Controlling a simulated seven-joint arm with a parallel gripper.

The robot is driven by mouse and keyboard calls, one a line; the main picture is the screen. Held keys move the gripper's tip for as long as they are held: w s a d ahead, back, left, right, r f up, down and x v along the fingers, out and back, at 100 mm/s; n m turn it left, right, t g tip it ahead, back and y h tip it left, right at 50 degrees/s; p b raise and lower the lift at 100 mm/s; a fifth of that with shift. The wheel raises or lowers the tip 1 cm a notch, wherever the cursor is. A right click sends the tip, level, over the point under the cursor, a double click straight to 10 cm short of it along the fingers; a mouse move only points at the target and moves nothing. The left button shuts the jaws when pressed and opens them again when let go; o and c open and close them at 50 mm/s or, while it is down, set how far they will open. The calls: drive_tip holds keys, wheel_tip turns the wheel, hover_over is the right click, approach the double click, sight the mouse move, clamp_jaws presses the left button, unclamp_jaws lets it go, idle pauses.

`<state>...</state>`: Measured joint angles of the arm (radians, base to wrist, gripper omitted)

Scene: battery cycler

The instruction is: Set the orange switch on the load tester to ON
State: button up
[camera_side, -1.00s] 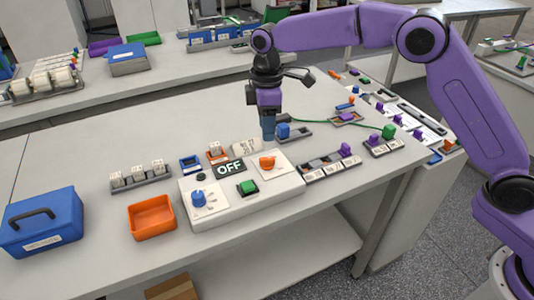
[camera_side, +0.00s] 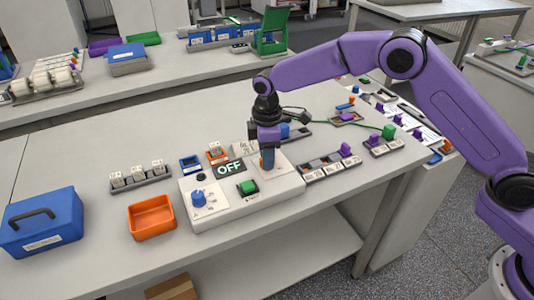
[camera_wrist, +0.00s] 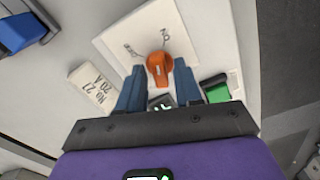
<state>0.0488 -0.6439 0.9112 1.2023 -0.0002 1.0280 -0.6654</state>
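The load tester (camera_side: 225,210) is a white box on the table with a display (camera_side: 229,169) that reads OFF. Its orange switch (camera_wrist: 159,68) is a rotary knob on a white plate marked ON and OFF. In the wrist view the knob sits between the tips of my two blue fingers, with the fingers apart on either side. My gripper (camera_side: 267,162) points down over the tester's right part in the side view and mostly hides the knob there. I cannot tell whether the fingers touch the knob.
A blue knob (camera_side: 199,198) and a green button (camera_side: 248,188) are on the same tester. An orange tray (camera_side: 151,230) and a blue box (camera_side: 42,222) stand to its left. A row of small modules (camera_side: 330,166) lies to its right. The table's front is clear.

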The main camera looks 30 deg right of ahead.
clamp_jaws()
drive_tip(key=m, duration=0.4)
drive_tip(key=shift+m, duration=0.3)
drive_tip(key=shift+o, duration=1.6)
unclamp_jaws()
wheel_tip(320, 180, up, 18)
drive_tip(key=shift+f, duration=0.25)
